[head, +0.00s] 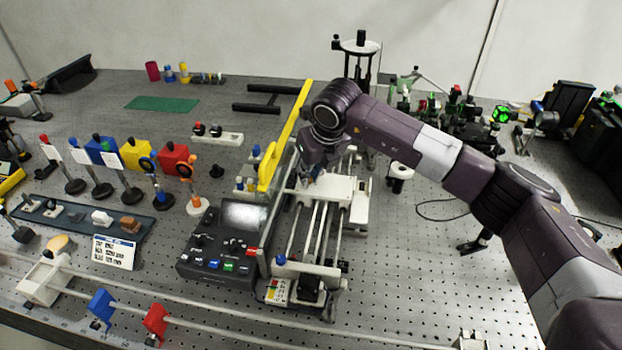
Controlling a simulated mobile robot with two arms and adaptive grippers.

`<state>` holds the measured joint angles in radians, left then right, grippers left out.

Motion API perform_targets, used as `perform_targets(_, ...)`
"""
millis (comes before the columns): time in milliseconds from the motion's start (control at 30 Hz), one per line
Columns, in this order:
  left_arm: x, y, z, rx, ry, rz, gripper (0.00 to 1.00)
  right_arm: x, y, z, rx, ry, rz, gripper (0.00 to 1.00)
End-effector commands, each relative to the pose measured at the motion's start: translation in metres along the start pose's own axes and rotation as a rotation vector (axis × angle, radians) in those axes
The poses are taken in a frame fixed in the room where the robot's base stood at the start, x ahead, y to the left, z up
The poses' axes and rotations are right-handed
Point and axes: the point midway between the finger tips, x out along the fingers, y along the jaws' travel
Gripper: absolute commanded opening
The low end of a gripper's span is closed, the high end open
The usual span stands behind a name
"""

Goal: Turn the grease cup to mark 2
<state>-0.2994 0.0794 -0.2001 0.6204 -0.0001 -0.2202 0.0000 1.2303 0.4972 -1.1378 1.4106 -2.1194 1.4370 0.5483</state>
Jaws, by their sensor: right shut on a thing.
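My right arm reaches in from the right, and its gripper (309,176) points down over the white carriage (338,187) of the rail stage. The gripper is shut on a small part at the carriage's left end, which I take to be the grease cup. The hand and fingers hide nearly all of the cup, and its marks cannot be read. My left gripper is not in view.
A yellow bar (285,137) stands close left of the hand. A control box (228,240) with a screen sits left of the stage. Coloured blocks on posts (136,154) fill the left. Optics (455,115) crowd the back right.

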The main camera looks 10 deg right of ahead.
Motion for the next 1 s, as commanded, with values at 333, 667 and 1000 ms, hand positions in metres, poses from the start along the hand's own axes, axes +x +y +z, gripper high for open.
perform_targets(333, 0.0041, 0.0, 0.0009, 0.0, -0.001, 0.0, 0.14, -0.0005, 0.0005, 0.0003, 0.038, 0.0, -0.016, 0.0)
perform_targets(667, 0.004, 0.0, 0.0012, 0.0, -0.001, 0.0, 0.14, -0.0006, 0.0005, 0.0003, 0.037, 0.0, -0.015, 0.2)
perform_targets(1000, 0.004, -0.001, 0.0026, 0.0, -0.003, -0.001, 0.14, -0.0004, 0.0004, 0.0001, 0.036, 0.0, -0.015, 0.31)
